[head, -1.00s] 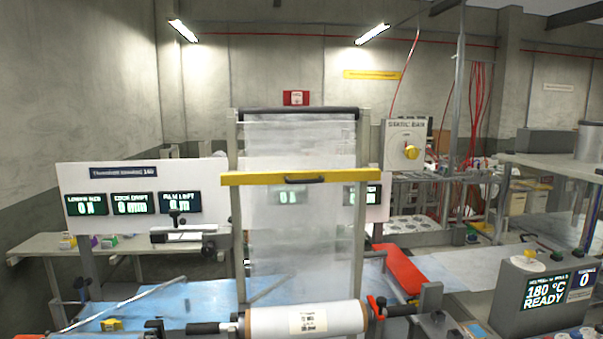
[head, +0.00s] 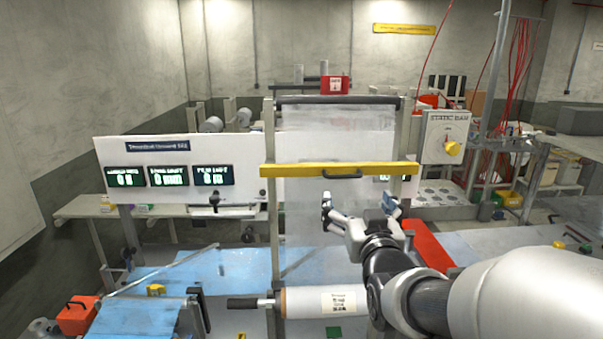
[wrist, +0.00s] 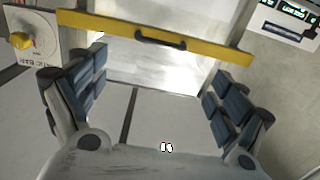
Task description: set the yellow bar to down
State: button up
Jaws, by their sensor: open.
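The yellow bar (head: 290,171) lies level across the upper part of a frame with a clear film sheet, with a dark handle (head: 342,173) at its middle. In the wrist view the bar (wrist: 105,27) and its handle (wrist: 160,40) show near the top, slightly tilted. My gripper (head: 358,205) is below the bar and right of the handle in the head view. Its fingers (wrist: 155,95) are spread open and empty, apart from the bar. The film behind my gripper is partly hidden by my arm.
A film roll (head: 312,302) sits low in front of the frame. A static bar box (head: 447,138) with a yellow knob stands to the right. A red panel (head: 428,245) is beside my arm. A white display board (head: 180,165) stands at the left. An orange-red box (head: 78,315) is at lower left.

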aim_at(345, 177)
jog(key=w+p, duration=0.2)
jog(key=w, duration=1.2)
jog(key=shift+w, duration=0.15)
jog(key=shift+c, duration=0.5)
jog(key=c, duration=1.2)
